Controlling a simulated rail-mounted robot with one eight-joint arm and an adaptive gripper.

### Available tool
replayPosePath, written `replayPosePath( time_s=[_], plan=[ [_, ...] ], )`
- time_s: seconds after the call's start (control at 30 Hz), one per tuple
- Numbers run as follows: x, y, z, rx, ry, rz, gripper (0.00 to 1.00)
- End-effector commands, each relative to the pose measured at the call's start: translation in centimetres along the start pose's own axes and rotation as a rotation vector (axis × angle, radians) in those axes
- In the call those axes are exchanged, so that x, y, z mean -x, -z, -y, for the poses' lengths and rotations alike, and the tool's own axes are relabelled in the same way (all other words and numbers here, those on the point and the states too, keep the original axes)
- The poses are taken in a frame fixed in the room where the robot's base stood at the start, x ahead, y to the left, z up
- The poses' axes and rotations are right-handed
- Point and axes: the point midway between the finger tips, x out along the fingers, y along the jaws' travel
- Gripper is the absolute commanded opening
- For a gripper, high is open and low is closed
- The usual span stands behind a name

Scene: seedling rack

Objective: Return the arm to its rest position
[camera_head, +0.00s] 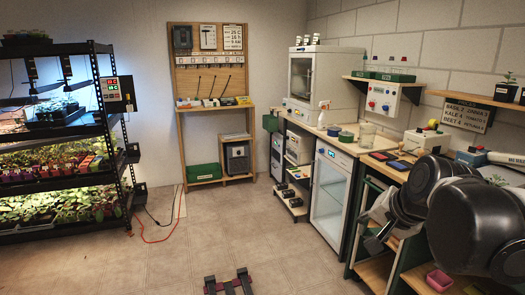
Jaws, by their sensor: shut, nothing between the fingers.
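My arm (470,215), with large black joints and pale grey links, fills the lower right of the head view. It is folded in front of the right-hand workbench. My gripper (376,243) shows as a small dark shape at the left end of the arm, pointing down and left. It is shut and empty, in front of the bench's lower shelves. Part of the wrist is hidden behind the black joints.
A lit rack of seedling trays (60,133) stands at the left, with a red cable (155,240) on the floor. A wooden pegboard stand (210,100) is at the back. A glass-door fridge (328,195) stands under the right counter. The middle floor is mostly clear.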

Motion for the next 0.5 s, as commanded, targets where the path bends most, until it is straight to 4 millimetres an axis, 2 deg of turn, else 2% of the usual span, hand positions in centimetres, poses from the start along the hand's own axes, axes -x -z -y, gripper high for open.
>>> replayPosePath(
  time_s=[0.03, 0.1, 0.3, 0.5],
  plan=[
    [0.8, -1.6, -0.3, 0.064, -0.008, 0.001, 0.00],
    [1.6, -3.5, -1.0, 0.160, -0.024, -0.001, 0.00],
    [3.5, -8.6, -3.3, 0.430, -0.066, -0.003, 0.00],
    [4.3, -11.9, -5.3, 0.627, -0.096, -0.005, 0.00]
  ],
)
